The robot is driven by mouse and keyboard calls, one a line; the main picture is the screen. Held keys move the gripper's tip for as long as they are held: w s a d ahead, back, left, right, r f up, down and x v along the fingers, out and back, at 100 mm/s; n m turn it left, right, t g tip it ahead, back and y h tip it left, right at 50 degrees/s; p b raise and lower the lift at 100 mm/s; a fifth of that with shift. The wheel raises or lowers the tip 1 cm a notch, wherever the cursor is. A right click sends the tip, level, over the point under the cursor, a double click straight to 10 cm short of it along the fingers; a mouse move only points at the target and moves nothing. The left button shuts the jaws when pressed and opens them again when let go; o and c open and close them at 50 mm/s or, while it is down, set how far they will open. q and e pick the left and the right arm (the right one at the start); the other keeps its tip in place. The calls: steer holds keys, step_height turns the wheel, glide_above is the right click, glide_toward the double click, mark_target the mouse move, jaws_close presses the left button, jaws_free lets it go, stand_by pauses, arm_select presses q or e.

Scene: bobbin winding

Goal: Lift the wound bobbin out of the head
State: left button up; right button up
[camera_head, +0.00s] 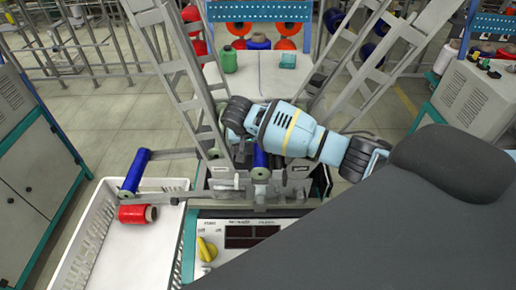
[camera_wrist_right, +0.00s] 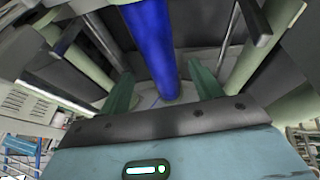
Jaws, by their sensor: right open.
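A blue wound bobbin (camera_head: 260,158) sits in the winding head (camera_head: 290,185), partly hidden under my right forearm in the head view. In the right wrist view the blue bobbin (camera_wrist_right: 155,45) runs between the two green fingers of my right gripper (camera_wrist_right: 162,88). The fingers are open on either side of it, with a visible gap on each side. In the head view my right arm covers most of that gripper. Another blue bobbin (camera_head: 136,170) is on a holder arm at the left. My left gripper is not in view.
A white crate (camera_head: 88,236) at lower left holds a red bobbin (camera_head: 133,214). A control panel with a yellow knob (camera_head: 206,250) is in front of the head. Slanted metal frames (camera_head: 172,60) rise on both sides. A green spool (camera_head: 229,60) stands behind on a pale surface.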

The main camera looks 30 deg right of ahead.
mark_target(259, 149)
steer(key=x, duration=0.4)
steer(key=shift+s+a+b, duration=0.1)
steer(key=shift+s+b, duration=0.05)
steer(key=shift+b, duration=0.15)
steer(key=shift+w+f, duration=0.2)
steer(key=shift+f, duration=0.15)
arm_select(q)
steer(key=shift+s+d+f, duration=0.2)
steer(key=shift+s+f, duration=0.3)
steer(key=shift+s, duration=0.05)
arm_select(e)
steer(key=shift+c, duration=0.5)
steer(key=c, duration=1.1)
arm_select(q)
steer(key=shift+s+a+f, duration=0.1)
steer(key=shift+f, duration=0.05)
arm_select(e)
steer(key=shift+r, duration=0.1)
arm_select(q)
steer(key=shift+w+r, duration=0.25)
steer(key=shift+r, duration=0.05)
arm_select(e)
steer(key=shift+s+r, duration=0.1)
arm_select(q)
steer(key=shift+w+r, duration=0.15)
